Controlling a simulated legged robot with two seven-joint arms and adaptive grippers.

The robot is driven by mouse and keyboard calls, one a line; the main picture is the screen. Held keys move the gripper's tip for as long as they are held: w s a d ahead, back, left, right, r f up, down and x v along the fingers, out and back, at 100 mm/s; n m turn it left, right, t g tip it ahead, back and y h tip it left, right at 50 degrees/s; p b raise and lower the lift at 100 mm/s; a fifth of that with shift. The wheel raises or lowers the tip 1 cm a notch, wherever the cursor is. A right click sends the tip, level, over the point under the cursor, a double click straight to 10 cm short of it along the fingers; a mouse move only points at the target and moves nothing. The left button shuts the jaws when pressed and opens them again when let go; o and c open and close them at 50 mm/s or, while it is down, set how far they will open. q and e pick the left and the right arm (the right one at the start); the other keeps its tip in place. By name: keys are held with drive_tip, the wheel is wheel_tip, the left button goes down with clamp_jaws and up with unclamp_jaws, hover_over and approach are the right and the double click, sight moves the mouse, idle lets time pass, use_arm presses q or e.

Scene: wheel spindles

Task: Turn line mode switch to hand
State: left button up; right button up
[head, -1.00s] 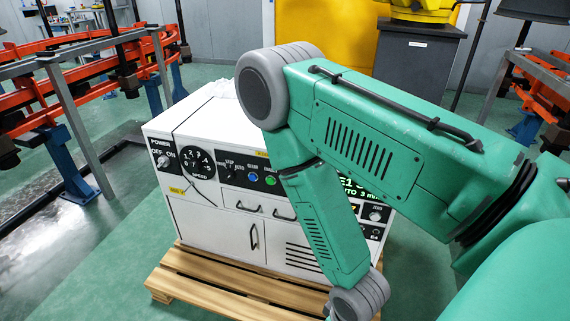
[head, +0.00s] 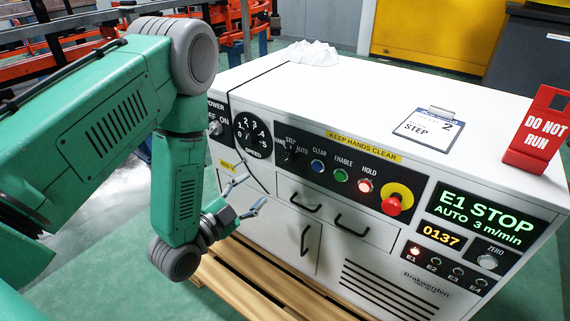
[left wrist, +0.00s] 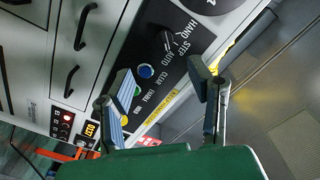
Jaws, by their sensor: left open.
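The line mode switch (head: 289,158) is a black knob on the dark panel, with STEP and AUTO legible beside it in the head view. In the left wrist view the knob (left wrist: 168,42) shows with HAND and STEP beside it; its exact setting is too small to tell. My left gripper (head: 248,196) is open and empty, in front of the cabinet, below and left of the switch in the head view. In the left wrist view its fingers (left wrist: 161,76) are spread, with the knob beyond the gap, apart from them. My right gripper is not in view.
The white cabinet (head: 350,85) stands on a wooden pallet (head: 275,285). Near the switch are a blue button (head: 318,166), a green button (head: 340,175), a lit red HOLD button (head: 365,186) and a red stop button (head: 392,204). A DO NOT RUN sign (head: 540,135) and a clipboard (head: 428,130) are on top.

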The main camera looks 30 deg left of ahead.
sight(283, 162)
use_arm(q)
drive_tip(key=w, duration=0.8)
drive_tip(key=w+d+b, duration=0.1)
drive_tip(key=w, duration=0.3)
drive_tip(key=shift+d, duration=0.1)
drive_tip(key=shift+w, duration=0.4)
drive_tip(key=shift+d+r, duration=0.1)
drive_tip(key=shift+r, duration=0.05)
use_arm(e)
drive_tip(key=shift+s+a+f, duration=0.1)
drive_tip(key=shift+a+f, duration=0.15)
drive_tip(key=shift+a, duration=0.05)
use_arm(q)
clamp_jaws()
